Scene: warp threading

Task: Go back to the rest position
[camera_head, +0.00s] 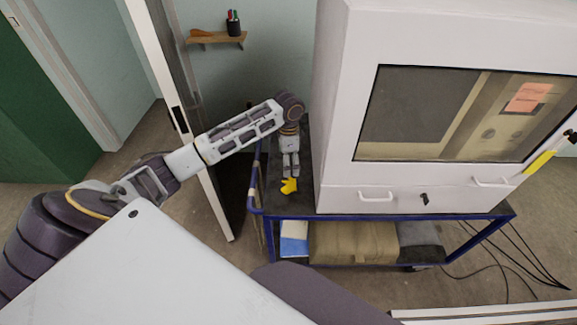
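My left arm comes in from the left and reaches to the blue-framed cart. My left gripper (290,175) points down at the cart's left end, beside the white cabinet. Its two fingers lie close together with a thin gap between them; I cannot tell whether they are open or shut. A small yellow piece (289,186) is right at the fingertips, over the dark cart top (305,206). I cannot tell whether the fingers touch it. My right gripper is not in view.
A white cabinet (336,150) with a window and handles stands on the cart, close right of my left gripper. An open door (190,130) stands behind my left forearm. A wall shelf (216,38) is at the back. Cables (505,262) lie on the floor at right.

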